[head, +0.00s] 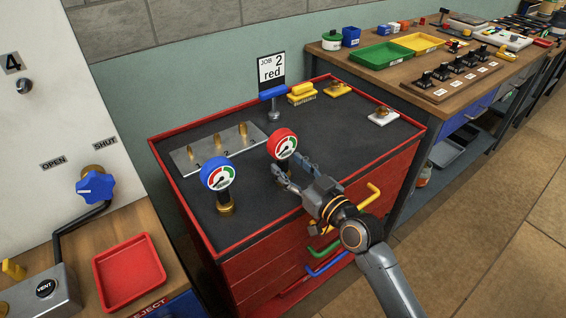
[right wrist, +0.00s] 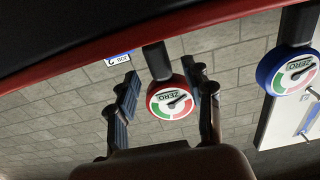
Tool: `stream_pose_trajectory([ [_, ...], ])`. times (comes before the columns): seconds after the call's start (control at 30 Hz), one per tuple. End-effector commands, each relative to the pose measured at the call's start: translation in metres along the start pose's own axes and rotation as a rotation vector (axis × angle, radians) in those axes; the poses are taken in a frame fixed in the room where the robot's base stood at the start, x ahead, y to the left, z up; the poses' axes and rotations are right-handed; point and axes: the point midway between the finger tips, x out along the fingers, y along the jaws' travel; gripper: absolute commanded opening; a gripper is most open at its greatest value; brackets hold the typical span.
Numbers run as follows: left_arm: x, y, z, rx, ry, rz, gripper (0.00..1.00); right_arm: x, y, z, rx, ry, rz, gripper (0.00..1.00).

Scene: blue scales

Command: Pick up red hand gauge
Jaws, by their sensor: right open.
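The red hand gauge (head: 282,143) stands upright on the dark top of the red cabinet, its white dial facing out. My right gripper (head: 289,167) is open at the gauge, just in front of it and below the dial in the head view. In the right wrist view the red gauge (right wrist: 170,101) appears upside down between the two spread fingers of the right gripper (right wrist: 163,82). I cannot tell whether either finger touches it. The gauge's lower stem is partly hidden by the gripper in the head view. My left gripper is not in view.
A blue gauge (head: 217,173) stands close by on the left. A metal plate with brass fittings (head: 219,149) lies behind. A blue-handled tool (head: 273,95) and a "JOB 2 red" sign (head: 271,69) stand at the back. The cabinet top's right part is mostly clear.

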Motion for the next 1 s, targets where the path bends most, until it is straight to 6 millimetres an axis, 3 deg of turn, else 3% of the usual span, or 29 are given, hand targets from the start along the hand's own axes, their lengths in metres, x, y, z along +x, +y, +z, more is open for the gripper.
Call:
stream_pose_trajectory([
  [0.2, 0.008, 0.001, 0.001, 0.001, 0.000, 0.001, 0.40, 0.029, -0.001, 0.000, 0.001, 0.001, 0.001, 0.51],
  [0.47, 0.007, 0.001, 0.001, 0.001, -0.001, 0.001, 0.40, 0.031, -0.001, -0.001, 0.000, 0.000, 0.001, 0.51],
  [0.73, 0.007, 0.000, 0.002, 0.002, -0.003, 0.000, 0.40, 0.031, -0.001, -0.001, 0.000, 0.000, 0.001, 0.00],
  [1.0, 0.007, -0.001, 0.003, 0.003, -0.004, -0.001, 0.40, 0.031, 0.000, -0.002, -0.001, 0.003, 0.002, 0.00],
])
